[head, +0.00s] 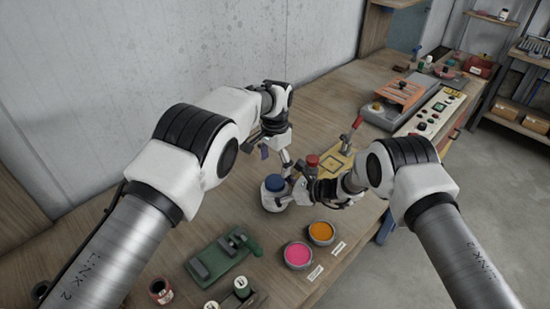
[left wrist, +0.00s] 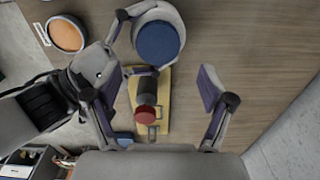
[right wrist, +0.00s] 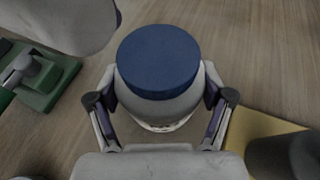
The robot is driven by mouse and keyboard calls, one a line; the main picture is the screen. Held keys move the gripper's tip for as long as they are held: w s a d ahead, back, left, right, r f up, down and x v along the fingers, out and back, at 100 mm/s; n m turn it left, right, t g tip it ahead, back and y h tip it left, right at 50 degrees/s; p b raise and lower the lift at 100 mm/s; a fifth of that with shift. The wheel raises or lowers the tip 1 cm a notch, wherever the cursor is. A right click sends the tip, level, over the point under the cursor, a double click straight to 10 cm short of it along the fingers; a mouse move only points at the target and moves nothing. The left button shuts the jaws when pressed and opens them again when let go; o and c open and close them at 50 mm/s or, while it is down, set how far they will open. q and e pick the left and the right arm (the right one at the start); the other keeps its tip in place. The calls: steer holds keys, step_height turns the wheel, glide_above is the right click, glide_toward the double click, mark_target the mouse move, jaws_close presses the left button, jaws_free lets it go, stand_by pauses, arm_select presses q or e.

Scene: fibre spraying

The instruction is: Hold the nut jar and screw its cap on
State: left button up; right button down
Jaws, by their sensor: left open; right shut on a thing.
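The nut jar (right wrist: 155,118) is a round white jar standing upright on the bench. Its blue cap (right wrist: 158,62) sits on top; how tightly it is screwed cannot be told. My right gripper (right wrist: 160,92) is shut on the jar's body, one finger on each side, below the cap. In the head view the cap (head: 274,183) shows beside my right gripper (head: 298,192). My left gripper (head: 276,158) is open and empty, above and behind the jar. In the left wrist view the cap (left wrist: 158,43) lies beyond the open fingers (left wrist: 160,88), not between them.
A red-topped clamp (left wrist: 147,100) on a yellow plate stands close beside the jar. Pink (head: 298,254) and orange (head: 321,232) bowls are in front. A green fixture (head: 223,257) stands front left. The wall (head: 130,60) rises behind the bench.

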arm_select(q)
steer(key=n, duration=0.6)
steer(key=shift+r, duration=0.2)
steer(key=n, duration=0.3)
steer(key=shift+r+n, duration=0.1)
steer(key=shift+n, duration=0.2)
steer(key=n, duration=0.5)
steer(key=shift+r+n, duration=0.2)
steer(key=shift+n, duration=0.2)
steer(key=n, duration=0.9)
steer(key=shift+s+r, duration=0.1)
steer(key=shift+r, duration=0.1)
steer(key=n, duration=0.7)
steer(key=shift+r+n, duration=0.15)
steer(key=shift+n, duration=0.25)
